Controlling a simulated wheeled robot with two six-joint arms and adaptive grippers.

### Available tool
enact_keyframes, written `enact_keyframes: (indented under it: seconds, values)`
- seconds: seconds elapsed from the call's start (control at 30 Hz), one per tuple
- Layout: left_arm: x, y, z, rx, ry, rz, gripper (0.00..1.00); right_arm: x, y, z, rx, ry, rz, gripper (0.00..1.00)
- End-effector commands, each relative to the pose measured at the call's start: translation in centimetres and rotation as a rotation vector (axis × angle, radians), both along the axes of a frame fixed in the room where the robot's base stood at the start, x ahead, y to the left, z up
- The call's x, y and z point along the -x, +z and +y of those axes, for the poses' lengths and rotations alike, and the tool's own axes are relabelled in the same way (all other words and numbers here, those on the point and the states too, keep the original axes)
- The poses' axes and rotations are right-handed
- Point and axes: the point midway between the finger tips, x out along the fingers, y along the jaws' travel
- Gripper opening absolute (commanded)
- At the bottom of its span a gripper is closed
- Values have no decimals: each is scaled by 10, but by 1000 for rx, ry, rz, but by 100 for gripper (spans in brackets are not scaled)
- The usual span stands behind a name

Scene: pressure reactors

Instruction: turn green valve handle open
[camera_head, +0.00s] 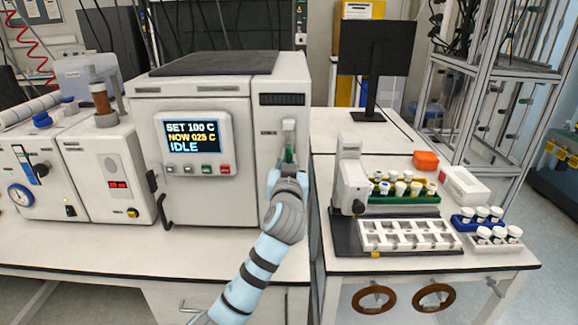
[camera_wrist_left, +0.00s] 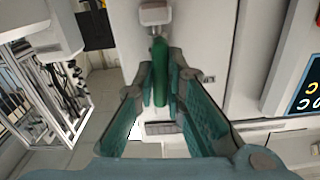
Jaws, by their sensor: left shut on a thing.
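The green valve handle (camera_head: 289,155) is on the right-hand front panel of the white reactor unit (camera_head: 262,150). In the left wrist view the green handle (camera_wrist_left: 160,68) runs lengthwise between the fingertips, below a pale metal fitting (camera_wrist_left: 155,13). My left gripper (camera_head: 288,168) is at the handle, and in the left wrist view its two fingers (camera_wrist_left: 161,88) are closed around it from both sides. In the head view the gripper hides the handle's lower part. My right gripper is not in view.
The reactor's screen (camera_head: 192,136) reads SET 100 C, NOW 025 C, IDLE. A black door handle (camera_head: 160,200) is on its front. On the right bench stand a small white instrument (camera_head: 351,185), a white tray (camera_head: 410,235) and vial racks (camera_head: 404,197). A monitor (camera_head: 376,65) stands behind.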

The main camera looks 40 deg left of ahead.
Motion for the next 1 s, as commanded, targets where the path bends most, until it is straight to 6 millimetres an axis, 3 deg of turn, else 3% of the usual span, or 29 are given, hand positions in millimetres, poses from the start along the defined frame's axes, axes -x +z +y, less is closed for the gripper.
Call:
enact_keyframes:
  seconds: [0.77, 0.8, 0.9, 1.0]
  values:
    - [0, -4, 0, 98, 0, -62, 0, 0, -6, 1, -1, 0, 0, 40]
    - [0, -4, 0, 98, 0, -62, 16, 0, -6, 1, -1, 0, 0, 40]
    - [0, -3, 0, 96, -1, -63, 31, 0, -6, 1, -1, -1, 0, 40]
    - [0, -2, 0, 94, 0, -64, 31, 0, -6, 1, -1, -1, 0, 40]
